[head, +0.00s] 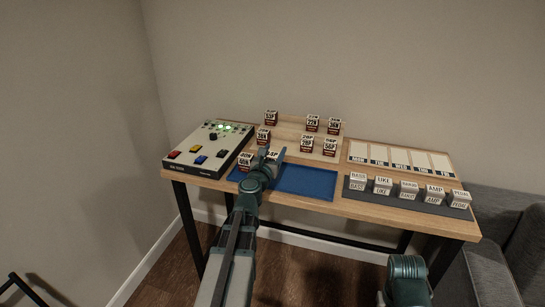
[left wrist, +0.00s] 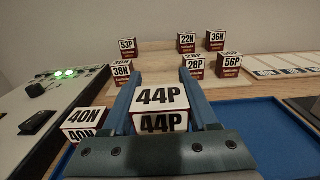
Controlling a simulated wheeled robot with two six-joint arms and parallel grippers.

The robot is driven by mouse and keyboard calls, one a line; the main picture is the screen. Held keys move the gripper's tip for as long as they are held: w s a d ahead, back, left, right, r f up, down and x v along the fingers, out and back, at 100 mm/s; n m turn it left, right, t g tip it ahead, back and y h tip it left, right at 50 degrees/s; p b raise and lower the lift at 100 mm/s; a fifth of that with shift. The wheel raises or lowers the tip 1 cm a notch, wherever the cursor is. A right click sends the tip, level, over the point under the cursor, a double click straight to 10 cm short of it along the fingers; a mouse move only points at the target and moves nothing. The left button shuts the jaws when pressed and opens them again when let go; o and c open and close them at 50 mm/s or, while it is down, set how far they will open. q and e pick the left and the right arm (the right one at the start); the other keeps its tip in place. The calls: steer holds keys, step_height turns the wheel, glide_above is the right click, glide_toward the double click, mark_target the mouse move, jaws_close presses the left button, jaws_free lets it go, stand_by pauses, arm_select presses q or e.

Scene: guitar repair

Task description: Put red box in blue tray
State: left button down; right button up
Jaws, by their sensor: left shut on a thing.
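My left gripper (head: 274,156) is shut on a red box with a white label reading 44P (left wrist: 160,104), also partly visible in the head view (head: 271,154). The box sits between the two blue fingers in the left wrist view. The gripper is over the left part of the blue tray (head: 309,182), which also shows at the right in the left wrist view (left wrist: 272,128). Whether the held box touches the tray is hidden. Another red box, labelled 40N (head: 245,161), stands at the tray's left end, left of the gripper. My right gripper is not seen.
Several more red boxes, among them 56P (head: 330,147), stand on a light board behind the tray. A control box (head: 208,147) with coloured buttons is at the left. A label board (head: 400,160) and a grey strip with white blocks (head: 409,192) are at the right. The tray's right part is empty.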

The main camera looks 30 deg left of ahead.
mark_target(273, 155)
arm_select(q)
steer(key=shift+w+a+f, duration=0.15)
steer(key=shift+w+a, duration=0.7)
steer(key=shift+w, duration=0.3)
step_height(273, 155, down, 3)
steer(key=b, duration=0.3)
steer(key=shift+s, duration=0.15)
steer(key=shift+f+b, duration=0.2)
steer(key=shift+b, duration=0.2)
steer(key=shift+f, duration=0.2)
steer(key=shift+c, duration=0.8)
jaws_free()
steer(key=shift+r, duration=0.2)
